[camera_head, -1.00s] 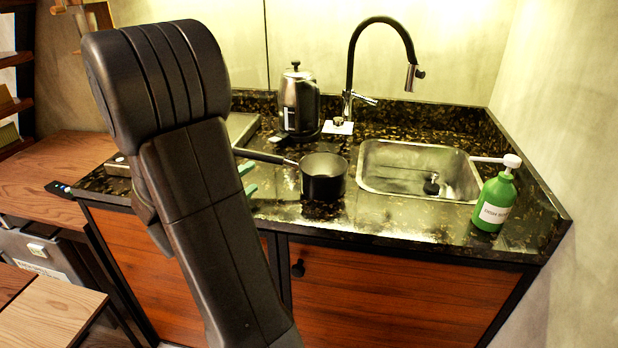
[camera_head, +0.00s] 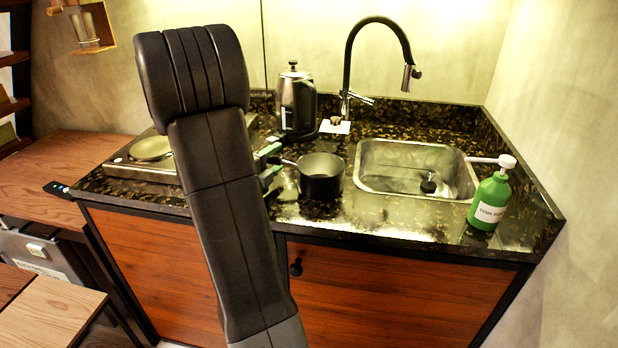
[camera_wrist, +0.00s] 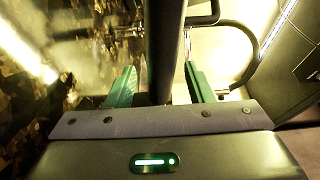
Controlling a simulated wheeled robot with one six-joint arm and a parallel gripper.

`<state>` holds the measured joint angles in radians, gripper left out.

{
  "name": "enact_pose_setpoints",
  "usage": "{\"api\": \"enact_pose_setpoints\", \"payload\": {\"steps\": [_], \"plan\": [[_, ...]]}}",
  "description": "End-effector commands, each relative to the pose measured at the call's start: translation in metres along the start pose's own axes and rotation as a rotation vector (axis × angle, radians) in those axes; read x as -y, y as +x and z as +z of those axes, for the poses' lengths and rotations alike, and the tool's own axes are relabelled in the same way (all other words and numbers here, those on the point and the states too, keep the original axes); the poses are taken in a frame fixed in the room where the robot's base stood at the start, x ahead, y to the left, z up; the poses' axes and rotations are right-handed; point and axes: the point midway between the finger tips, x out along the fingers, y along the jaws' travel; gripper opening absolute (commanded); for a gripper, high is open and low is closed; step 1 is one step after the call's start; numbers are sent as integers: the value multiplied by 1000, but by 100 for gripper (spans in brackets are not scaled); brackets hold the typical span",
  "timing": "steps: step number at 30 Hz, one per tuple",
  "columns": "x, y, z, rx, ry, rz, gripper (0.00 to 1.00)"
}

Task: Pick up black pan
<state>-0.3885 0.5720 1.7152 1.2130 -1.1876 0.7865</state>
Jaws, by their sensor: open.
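The black pan (camera_head: 322,186) is a small deep pot standing upright on the dark stone counter, left of the sink. Its handle points left, towards my gripper (camera_head: 269,162). In the wrist view the dark handle (camera_wrist: 164,40) runs between the two green fingers of my gripper (camera_wrist: 160,85). The fingers are open, one on each side of the handle, with a gap showing on both sides. My arm hides part of the counter and stove in the head view.
A kettle (camera_head: 297,106) stands behind the pan. The sink (camera_head: 415,158) with a tall black faucet (camera_head: 348,60) is to the right. A green soap bottle (camera_head: 489,203) stands at the counter's right end. A stove (camera_head: 140,172) lies left of my arm.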

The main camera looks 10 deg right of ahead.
Motion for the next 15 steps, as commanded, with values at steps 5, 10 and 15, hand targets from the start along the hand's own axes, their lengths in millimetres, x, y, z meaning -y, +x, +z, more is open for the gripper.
{"api": "enact_pose_setpoints", "payload": {"steps": [5, 10, 15], "plan": [[0, 0, 0, 0, 0, 0, 43], [0, 0, 0, 0, 0, 0, 9], [0, 0, 0, 0, 0, -1, 0]]}}
